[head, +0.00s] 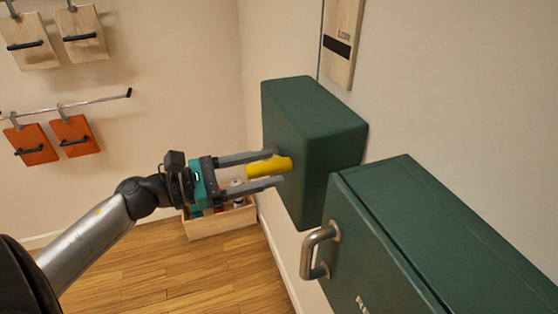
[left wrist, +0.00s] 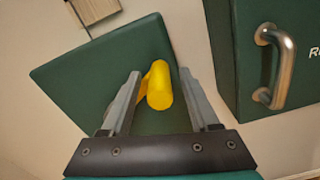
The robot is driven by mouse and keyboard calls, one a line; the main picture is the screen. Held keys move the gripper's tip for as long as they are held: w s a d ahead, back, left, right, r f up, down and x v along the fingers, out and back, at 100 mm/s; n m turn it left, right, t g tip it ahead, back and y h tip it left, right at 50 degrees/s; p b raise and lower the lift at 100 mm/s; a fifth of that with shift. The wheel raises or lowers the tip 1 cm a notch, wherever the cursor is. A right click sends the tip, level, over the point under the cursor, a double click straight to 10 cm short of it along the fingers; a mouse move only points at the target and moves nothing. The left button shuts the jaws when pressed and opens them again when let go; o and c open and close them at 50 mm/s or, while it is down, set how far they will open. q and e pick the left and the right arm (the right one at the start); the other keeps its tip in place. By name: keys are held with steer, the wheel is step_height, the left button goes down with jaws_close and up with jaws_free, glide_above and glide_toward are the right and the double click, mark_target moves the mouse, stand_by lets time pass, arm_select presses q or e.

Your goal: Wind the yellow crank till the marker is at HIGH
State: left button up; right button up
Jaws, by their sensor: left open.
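The yellow crank (head: 268,167) sticks out from the front of a green box (head: 325,128) fixed to the right wall. My left gripper (head: 270,169) is open, with its two fingers on either side of the crank's handle. In the left wrist view the yellow crank (left wrist: 158,86) lies between the fingertips, with a gap to the finger on the right; contact with the left finger cannot be told. No HIGH label is in view. My right gripper is not in view.
A green cabinet (head: 440,225) with a metal handle (head: 318,250) stands close to the right of the crank box. A wooden crate (head: 222,220) with items sits on the floor behind my gripper. Boards hang on the far wall at left. The floor at lower left is clear.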

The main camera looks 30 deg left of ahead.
mark_target(282, 167)
arm_select(q)
steer(key=shift+p+x, duration=0.3)
steer(key=shift+x, duration=1.35)
steer(key=shift+f, duration=0.1)
jaws_close()
steer(key=shift+s+d, duration=0.1)
